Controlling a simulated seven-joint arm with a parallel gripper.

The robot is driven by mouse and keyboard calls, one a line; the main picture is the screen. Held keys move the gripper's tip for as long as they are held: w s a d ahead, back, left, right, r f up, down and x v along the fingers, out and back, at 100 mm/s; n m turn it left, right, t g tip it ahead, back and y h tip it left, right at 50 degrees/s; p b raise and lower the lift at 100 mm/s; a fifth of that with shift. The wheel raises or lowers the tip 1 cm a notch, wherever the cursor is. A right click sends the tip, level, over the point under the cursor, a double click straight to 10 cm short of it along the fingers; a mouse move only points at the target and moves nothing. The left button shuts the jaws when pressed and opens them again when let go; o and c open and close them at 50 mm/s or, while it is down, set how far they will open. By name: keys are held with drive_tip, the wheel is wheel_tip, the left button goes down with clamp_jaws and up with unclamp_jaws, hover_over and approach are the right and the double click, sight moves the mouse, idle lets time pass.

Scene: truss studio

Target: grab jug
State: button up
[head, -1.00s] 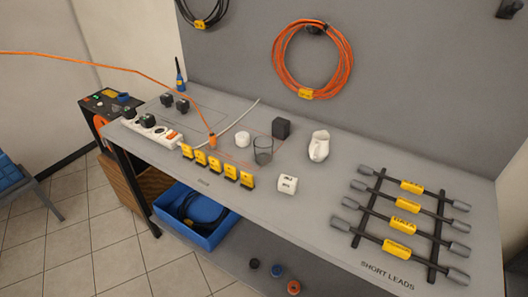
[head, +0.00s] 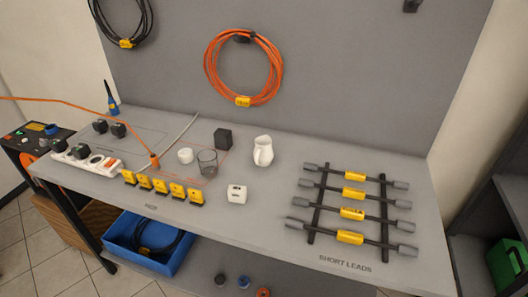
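A small white jug (head: 263,151) stands upright on the grey workbench (head: 270,203), right of centre at the back. Its handle faces the front. A dark cube (head: 223,139) and a clear glass (head: 207,162) stand to its left, apart from it. My gripper is not in the head view.
A white cup-like piece (head: 185,155) and a white block (head: 237,194) stand near the glass. Several yellow tags (head: 160,187) line the front edge. A rack of short leads (head: 352,210) lies at right. A power strip (head: 84,157) lies at left.

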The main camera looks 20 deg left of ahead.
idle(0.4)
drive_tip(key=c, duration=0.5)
